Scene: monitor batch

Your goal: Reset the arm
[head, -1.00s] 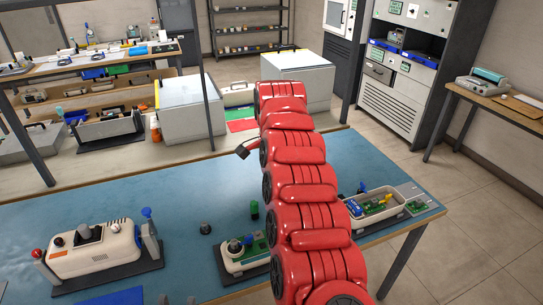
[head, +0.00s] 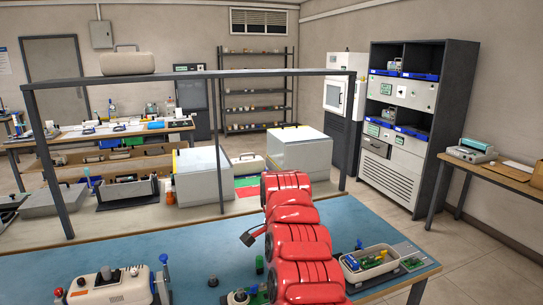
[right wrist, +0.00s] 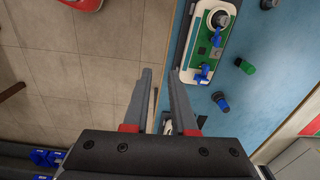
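My red segmented right arm (head: 296,245) rises from the bottom of the head view and reaches over the blue-topped table (head: 180,240). A small dark part sticks out to its left near the far end; I cannot tell there how the gripper stands. In the right wrist view my right gripper (right wrist: 160,75) shows two grey fingers with red bases, apart, with nothing between them. They are over the table's edge, with tiled floor to the left and a white device with a green board (right wrist: 208,45) to the right. My left gripper is not in view.
On the table are a white device with a dark knob (head: 110,290), a white tray with green and blue parts (head: 370,262) and a small green cylinder (head: 259,265). A dark frame (head: 200,75) spans above. White boxes (head: 300,155) stand behind. Tiled floor is free at right.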

